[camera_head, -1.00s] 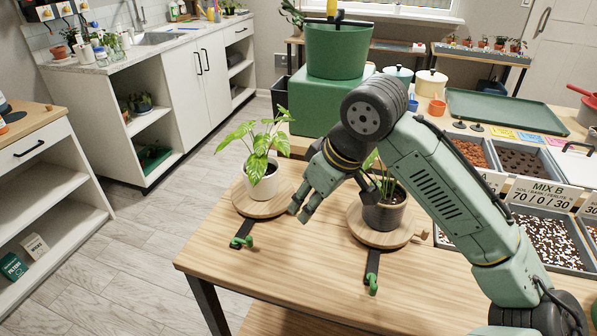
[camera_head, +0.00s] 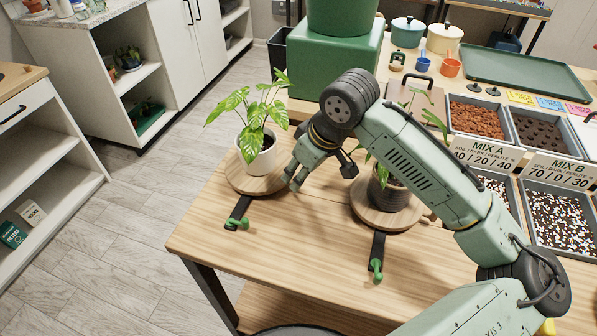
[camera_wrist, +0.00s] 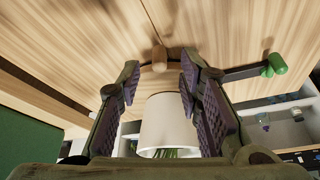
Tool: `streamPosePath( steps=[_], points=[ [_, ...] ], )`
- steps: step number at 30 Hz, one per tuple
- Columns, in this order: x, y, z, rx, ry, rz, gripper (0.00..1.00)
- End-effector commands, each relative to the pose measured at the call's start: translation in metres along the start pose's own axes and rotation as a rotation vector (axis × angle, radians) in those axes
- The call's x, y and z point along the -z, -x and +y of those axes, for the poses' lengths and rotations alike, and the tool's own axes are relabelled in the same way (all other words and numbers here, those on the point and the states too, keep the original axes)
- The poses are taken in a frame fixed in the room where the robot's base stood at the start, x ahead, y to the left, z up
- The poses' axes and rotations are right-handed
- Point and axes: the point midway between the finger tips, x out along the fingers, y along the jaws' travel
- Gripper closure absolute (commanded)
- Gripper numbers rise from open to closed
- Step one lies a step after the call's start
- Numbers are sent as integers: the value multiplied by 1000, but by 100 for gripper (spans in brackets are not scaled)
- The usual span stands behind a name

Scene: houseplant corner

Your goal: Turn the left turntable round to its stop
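The left turntable (camera_head: 236,182) is a round wooden disc bearing a white pot (camera_head: 262,158) with a leafy green plant. A dark bar with a green knob (camera_head: 238,218) lies at its front; in the wrist view the green knob (camera_wrist: 274,65) is at upper right. My gripper (camera_head: 291,181) is low at the disc's right edge, fingers open. In the wrist view my gripper (camera_wrist: 158,76) has a wooden peg (camera_wrist: 159,56) showing in the gap just past its fingertips, apart from both fingers. The white pot (camera_wrist: 166,122) shows lower down between the fingers. The disc's edge is hard to make out there.
A right turntable (camera_head: 372,214) with a dark pot stands close by on the same table, with its own green knob (camera_head: 376,268) in front. A green box (camera_head: 318,68) stands behind. Soil trays (camera_head: 478,118) fill the right side. The front tabletop is clear.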

Motion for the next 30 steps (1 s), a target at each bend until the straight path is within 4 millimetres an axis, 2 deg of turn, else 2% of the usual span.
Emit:
streamPosePath(
  steps=[6, 14, 30],
  points=[
    [0, -17, 0, 0, 0, 1, 67],
    [0, -19, 0, -1, 0, 1, 67],
    [0, -18, 0, -1, 0, 1, 100]
  ],
)
